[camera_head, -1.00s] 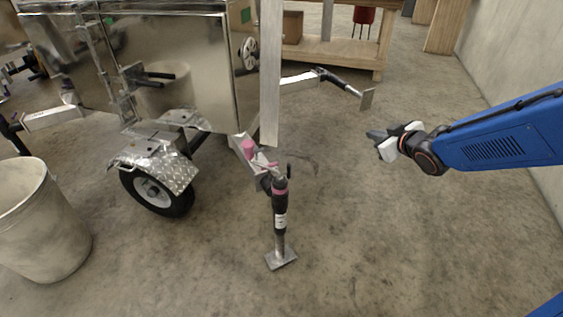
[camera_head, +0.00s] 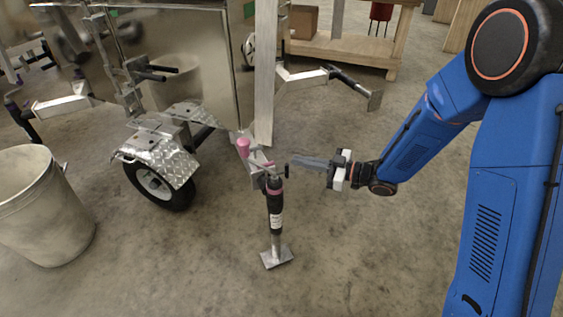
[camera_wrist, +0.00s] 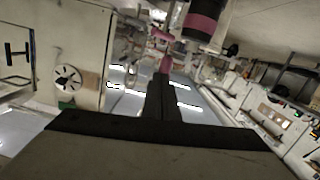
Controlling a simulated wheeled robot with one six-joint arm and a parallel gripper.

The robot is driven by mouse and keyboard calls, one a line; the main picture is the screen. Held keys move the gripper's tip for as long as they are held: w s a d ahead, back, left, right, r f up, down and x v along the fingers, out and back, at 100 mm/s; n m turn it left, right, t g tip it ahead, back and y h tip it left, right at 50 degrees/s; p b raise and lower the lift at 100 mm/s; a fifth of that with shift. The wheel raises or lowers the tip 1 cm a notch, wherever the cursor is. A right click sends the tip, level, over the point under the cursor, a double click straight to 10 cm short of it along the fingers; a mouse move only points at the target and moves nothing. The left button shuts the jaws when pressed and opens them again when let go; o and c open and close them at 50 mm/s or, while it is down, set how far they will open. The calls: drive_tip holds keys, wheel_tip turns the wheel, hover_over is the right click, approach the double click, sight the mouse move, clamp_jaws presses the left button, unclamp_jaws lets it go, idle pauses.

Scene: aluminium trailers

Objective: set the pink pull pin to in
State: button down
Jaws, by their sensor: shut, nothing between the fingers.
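The pink pull pin (camera_head: 243,147) stands at the top of the jack bracket, beside the trailer's corner. A pink piece also shows in the wrist view (camera_wrist: 164,64), just beyond the fingertips. The black jack leg (camera_head: 275,200) with a pink band stands upright below and to the right of the pin, on a square foot plate (camera_head: 277,257). My gripper (camera_head: 294,160) is shut and empty, its fingers pointing left at the top of the jack. In the wrist view my fingers (camera_wrist: 163,82) lie together. I cannot tell whether they touch anything.
The shiny trailer box (camera_head: 175,70) and its wheel (camera_head: 158,185) are left of the jack. A white bucket (camera_head: 45,215) stands at the far left. A vertical metal post (camera_head: 265,75) rises behind the pin. The concrete floor in front is clear.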

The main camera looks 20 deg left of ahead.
hover_over(273, 163)
drive_tip(key=s, duration=0.3)
drive_tip(key=f, duration=0.1)
drive_tip(key=shift+w+d+f, duration=0.1)
drive_tip(key=shift+w+f, duration=0.1)
drive_tip(key=shift+f, duration=0.45)
drive_tip(key=shift+w+d+f, duration=0.15)
drive_tip(key=shift+w+f, duration=0.05)
drive_tip(key=shift+f, duration=0.45)
drive_tip(key=shift+w+d+f, duration=0.1)
drive_tip(key=shift+w+f, duration=0.1)
drive_tip(key=shift+f, duration=0.45)
drive_tip(key=shift+f, duration=2.2)
drive_tip(key=shift+d, duration=0.1)
